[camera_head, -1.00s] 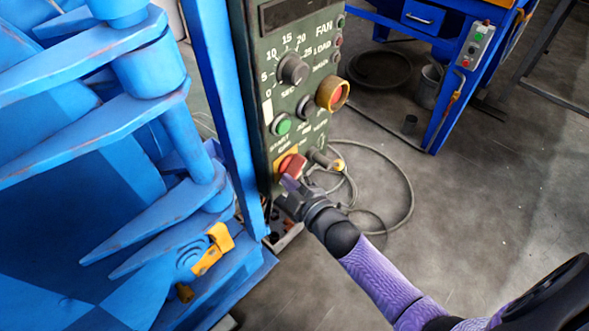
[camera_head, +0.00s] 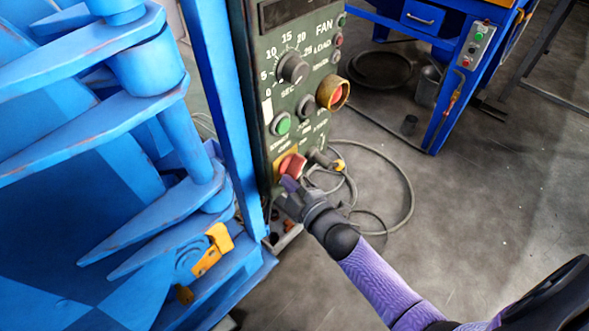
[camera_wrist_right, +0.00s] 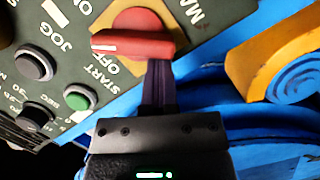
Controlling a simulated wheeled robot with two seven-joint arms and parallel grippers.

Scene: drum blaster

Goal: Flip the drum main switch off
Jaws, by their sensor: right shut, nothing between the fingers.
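The red main switch (camera_head: 292,167) sits on a yellow plate at the bottom of the green control panel (camera_head: 262,150). In the right wrist view its red handle (camera_wrist_right: 132,43) lies nearly level across the picture, with a white mark at its left end. My right gripper (camera_head: 289,184) is shut and empty. Its purple fingertips (camera_wrist_right: 158,64) are at the handle's lower edge, near the right end. They look touching or nearly so; I cannot tell which. My left gripper is not in view.
A green start button (camera_head: 281,124), a black dial (camera_head: 293,68) and a yellow-ringed red button (camera_head: 333,94) are above the switch. The blue machine frame (camera_head: 212,90) stands close at left. Cables (camera_head: 410,190) lie on the floor behind.

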